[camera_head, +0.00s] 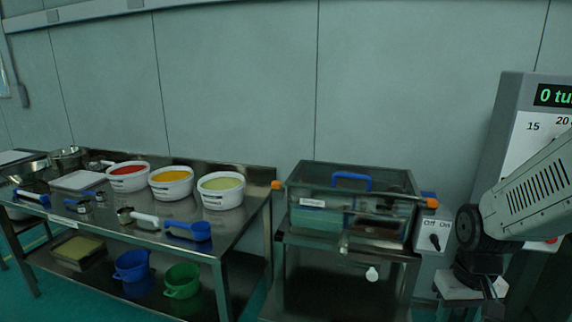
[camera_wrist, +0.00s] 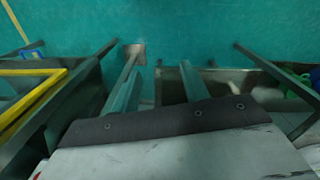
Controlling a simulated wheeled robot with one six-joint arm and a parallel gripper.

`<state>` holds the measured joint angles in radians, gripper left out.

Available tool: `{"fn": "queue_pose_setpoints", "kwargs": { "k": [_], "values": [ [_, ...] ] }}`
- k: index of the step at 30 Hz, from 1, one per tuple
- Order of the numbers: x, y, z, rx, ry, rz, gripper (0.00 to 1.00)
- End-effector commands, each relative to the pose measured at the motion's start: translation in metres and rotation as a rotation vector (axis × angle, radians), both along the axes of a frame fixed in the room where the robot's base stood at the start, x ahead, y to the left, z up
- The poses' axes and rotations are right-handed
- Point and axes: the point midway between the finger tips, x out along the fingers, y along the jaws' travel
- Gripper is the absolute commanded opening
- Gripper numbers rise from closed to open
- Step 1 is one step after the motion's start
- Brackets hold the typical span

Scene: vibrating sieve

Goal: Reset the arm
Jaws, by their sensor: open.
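My arm comes in from the right in the head view, with my gripper (camera_head: 490,290) hanging low at its end, right of the sieve machine. In the wrist view my gripper (camera_wrist: 158,90) shows two greenish fingers spread apart, with nothing between them. It is open and points down over the teal floor (camera_wrist: 195,28).
The sieve machine (camera_head: 300,225) with a clear lid and blue handle (camera_head: 350,181) stands on a stand beside my arm. An Off/On switch (camera_head: 434,240) is close to the arm. A steel table (camera_head: 110,222) at left holds white tubs (camera_head: 221,192) and scoops (camera_head: 190,229).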

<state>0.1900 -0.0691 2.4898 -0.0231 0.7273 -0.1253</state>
Motion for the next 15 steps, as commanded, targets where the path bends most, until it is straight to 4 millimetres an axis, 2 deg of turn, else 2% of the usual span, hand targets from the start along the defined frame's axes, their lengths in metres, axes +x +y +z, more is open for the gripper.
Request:
{"fn": "queue_pose_setpoints", "kwargs": {
  "k": [1,3,9,12,15],
  "values": [
    [-0.016,0.009,0.02,0.004,0.019,-0.011,0.45],
    [-0.04,0.019,0.043,0.01,0.057,-0.03,0.45],
    [-0.101,0.043,0.098,0.014,0.089,-0.041,0.45],
    [-0.121,0.051,0.117,0.012,0.046,-0.018,0.45],
    [-0.128,0.057,0.132,0.01,-0.03,0.007,0.45]
  ]
}}
